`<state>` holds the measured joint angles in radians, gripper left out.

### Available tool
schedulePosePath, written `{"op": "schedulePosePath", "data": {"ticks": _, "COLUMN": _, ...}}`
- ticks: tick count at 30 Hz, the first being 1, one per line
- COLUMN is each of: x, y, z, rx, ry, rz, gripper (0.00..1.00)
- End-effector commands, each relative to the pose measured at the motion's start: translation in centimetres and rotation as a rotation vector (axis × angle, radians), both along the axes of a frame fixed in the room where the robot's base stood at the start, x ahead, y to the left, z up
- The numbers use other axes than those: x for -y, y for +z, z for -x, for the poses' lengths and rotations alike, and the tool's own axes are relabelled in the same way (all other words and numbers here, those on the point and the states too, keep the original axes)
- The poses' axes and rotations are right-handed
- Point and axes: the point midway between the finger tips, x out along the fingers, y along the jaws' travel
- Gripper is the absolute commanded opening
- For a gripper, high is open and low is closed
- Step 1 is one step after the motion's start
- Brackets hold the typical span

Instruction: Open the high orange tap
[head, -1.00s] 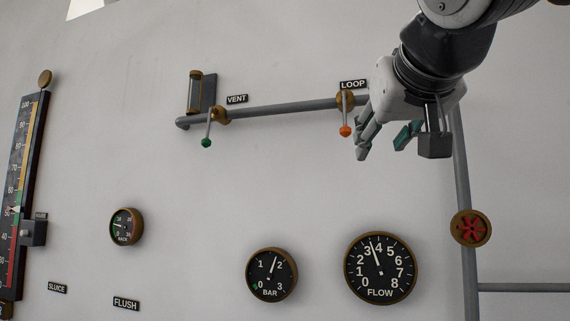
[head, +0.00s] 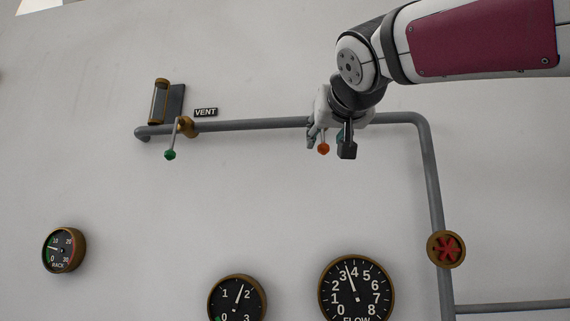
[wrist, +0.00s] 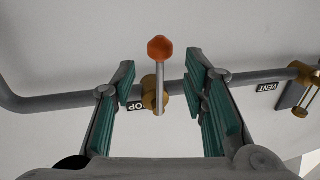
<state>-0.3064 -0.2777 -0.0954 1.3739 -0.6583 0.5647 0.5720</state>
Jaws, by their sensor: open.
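The high orange tap shows in the head view as an orange knob (head: 323,149) hanging below the upper pipe, with most of its lever and its brass body hidden by my gripper. In the wrist view the orange knob (wrist: 160,48), its grey lever and its brass body (wrist: 155,94) show whole, on the pipe beside the partly covered LOOP label. My gripper (head: 326,138) is at the tap. In the wrist view my open gripper (wrist: 163,92) has its green-padded fingers on either side of the lever, with a gap on both sides. Contact is not visible.
The green-knobbed VENT tap (head: 170,154) sits left on the same pipe (head: 255,124), near a sight glass (head: 159,101). A red valve wheel (head: 446,249) is on the right downpipe. The FLOW dial (head: 356,291) is below. The wall between is bare.

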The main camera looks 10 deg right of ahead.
Motion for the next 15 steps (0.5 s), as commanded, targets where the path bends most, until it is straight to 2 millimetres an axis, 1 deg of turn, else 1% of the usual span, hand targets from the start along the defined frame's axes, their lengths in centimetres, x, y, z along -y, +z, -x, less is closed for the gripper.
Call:
{"op": "schedulePosePath", "data": {"ticks": 1, "x": 0.0, "y": 0.0, "z": -0.9, "rx": -0.002, "ry": 0.001, "rz": 0.001, "gripper": 0.40}}
{"op": "schedulePosePath", "data": {"ticks": 6, "x": 0.3, "y": 0.0, "z": -3.0, "rx": -0.002, "ry": 0.001, "rz": 0.000, "gripper": 0.40}}
{"op": "schedulePosePath", "data": {"ticks": 10, "x": 0.4, "y": 0.0, "z": -3.7, "rx": -0.001, "ry": 0.001, "rz": 0.001, "gripper": 0.40}}
{"op": "schedulePosePath", "data": {"ticks": 15, "x": 0.5, "y": 0.0, "z": -4.0, "rx": 0.000, "ry": 0.000, "rz": 0.001, "gripper": 0.40}}
